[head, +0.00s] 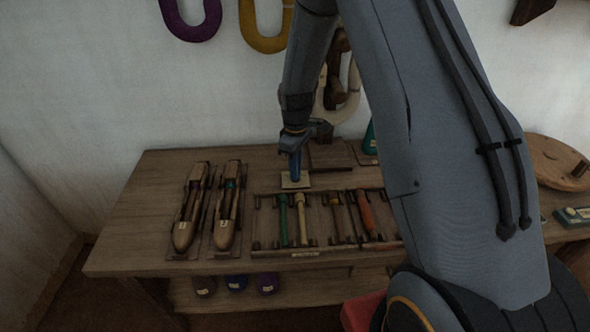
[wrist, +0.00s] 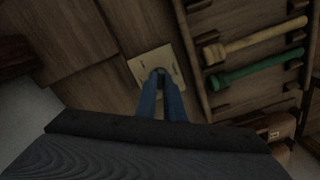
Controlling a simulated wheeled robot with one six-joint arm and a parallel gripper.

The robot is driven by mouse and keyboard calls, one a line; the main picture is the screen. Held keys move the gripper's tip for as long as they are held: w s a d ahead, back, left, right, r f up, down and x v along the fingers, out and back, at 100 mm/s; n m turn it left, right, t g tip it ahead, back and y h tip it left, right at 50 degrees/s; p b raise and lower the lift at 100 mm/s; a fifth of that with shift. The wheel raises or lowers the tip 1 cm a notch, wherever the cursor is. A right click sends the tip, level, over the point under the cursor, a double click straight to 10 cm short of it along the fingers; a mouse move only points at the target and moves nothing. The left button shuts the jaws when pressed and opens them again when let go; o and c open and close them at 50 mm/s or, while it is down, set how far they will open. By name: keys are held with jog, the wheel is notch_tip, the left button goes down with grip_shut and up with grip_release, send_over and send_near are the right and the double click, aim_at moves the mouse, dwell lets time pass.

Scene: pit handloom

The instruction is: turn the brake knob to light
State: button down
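My gripper (head: 295,178) reaches down to a small pale plate (head: 286,185) at the back of the wooden table. In the wrist view the plate (wrist: 138,63) is square, with small dark marks at its edges. The two blue fingers (wrist: 160,76) come together over a small dark green knob (wrist: 161,70) at the plate's middle. The knob is mostly hidden by the fingertips. I cannot tell whether they press on it, nor which mark it points to.
A rack (head: 256,212) with green, cream and orange rods lies just in front of the plate. Two wooden shuttles (head: 188,220) lie to the left on the table (head: 135,215). A dark wooden block (head: 330,155) stands behind right.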

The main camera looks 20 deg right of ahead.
jog(key=shift+m, duration=0.3)
jog(key=m+p, duration=0.1)
jog(key=m, duration=0.4)
jog(key=m+p, duration=0.1)
jog(key=m, duration=0.5)
dwell(0.4)
dwell(0.4)
jog(key=c, duration=1.9)
grip_release()
jog(key=shift+o, duration=0.2)
jog(key=shift+r+b, duration=0.35)
jog(key=shift+r, duration=3.6)
